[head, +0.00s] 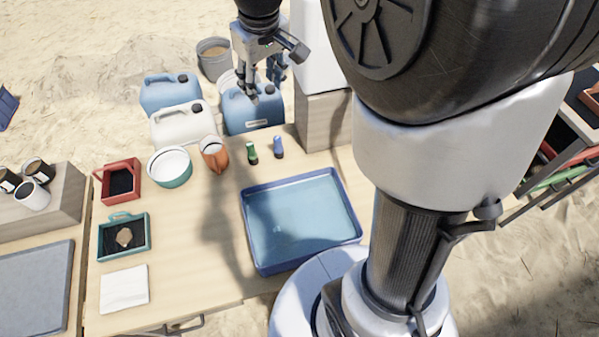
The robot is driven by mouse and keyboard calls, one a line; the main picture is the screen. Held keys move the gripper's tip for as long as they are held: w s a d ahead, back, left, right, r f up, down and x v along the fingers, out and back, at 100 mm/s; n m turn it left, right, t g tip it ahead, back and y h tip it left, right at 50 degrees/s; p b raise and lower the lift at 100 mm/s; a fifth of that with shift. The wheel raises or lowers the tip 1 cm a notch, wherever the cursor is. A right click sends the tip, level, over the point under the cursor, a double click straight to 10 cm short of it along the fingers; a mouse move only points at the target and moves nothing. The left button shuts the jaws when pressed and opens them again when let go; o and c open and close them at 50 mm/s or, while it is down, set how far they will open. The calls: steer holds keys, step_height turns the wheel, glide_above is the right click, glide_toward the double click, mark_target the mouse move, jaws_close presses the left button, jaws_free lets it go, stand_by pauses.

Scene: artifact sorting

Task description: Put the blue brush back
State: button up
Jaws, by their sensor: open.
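A small blue item with a dark lower end, which looks like the blue brush (278,147), is on the wooden table just behind the blue tray. A similar green one (252,154) is just to its left. My gripper (262,87) is open and points down in front of the blue jerrycan at the back of the table. It appears above and behind the blue brush, apart from it, with nothing visible between its fingers.
A large blue tray (247,222) fills the table's front right. A terracotta jug (214,155), a teal-and-white bowl (170,181), red (137,176) and teal (144,237) boxes and a white cloth (124,289) lie left. Jerrycans (182,125) stand behind. The table's middle is clear.

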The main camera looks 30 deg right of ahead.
steer(key=s+a+m+t, duration=0.1)
steer(key=s+a, duration=0.1)
steer(key=s, duration=1)
steer(key=s+a+m+t, duration=0.1)
steer(key=s+a, duration=0.1)
steer(key=s, duration=1)
steer(key=shift+s+a+r, duration=0.15)
steer(key=shift+a+r, duration=0.05)
steer(key=shift+r, duration=0.15)
steer(key=shift+a, duration=0.3)
